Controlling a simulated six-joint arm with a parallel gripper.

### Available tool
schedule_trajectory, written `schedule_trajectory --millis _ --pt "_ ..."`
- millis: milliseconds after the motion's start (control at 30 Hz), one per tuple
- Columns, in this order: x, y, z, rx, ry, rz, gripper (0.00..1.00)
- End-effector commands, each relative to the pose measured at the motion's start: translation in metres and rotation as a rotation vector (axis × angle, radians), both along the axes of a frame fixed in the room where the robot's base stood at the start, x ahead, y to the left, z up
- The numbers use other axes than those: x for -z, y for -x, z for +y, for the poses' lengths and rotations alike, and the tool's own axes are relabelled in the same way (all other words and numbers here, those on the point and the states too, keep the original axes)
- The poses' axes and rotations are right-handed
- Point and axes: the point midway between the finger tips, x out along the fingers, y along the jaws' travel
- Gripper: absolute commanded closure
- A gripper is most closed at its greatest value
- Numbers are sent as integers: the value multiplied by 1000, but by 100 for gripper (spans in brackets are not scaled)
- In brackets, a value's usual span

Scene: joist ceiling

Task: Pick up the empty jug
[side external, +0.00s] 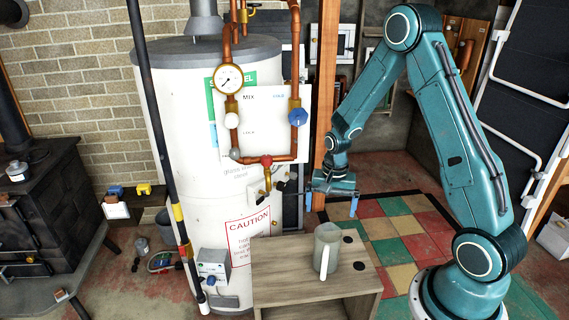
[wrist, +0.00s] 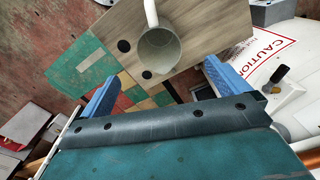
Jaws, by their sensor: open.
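A grey-green jug (side external: 327,249) with a pale handle stands upright on a small wooden cabinet (side external: 283,262). In the wrist view I look down into the jug (wrist: 159,50), and its inside looks empty. Its handle points to the top of that view. My gripper (side external: 332,205) is above and behind the jug in the side view, with nothing between its fingers. The two blue fingers of my gripper (wrist: 158,90) are spread wide in the wrist view, with the jug beyond their tips and apart from them.
A large white tank (side external: 190,150) with copper pipes, a gauge (side external: 228,78) and valves stands close behind the cabinet. A black stove (side external: 60,215) is at far left. A dark pole (side external: 150,100) crosses the tank's left side. Open tiled floor (side external: 400,235) lies behind and right of the cabinet.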

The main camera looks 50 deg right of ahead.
Motion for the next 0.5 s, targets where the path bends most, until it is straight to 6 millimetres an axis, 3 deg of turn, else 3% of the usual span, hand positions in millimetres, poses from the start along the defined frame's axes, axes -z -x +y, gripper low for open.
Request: schedule_trajectory --millis 500 --pt "19 1 -3 23 -4 10 0"
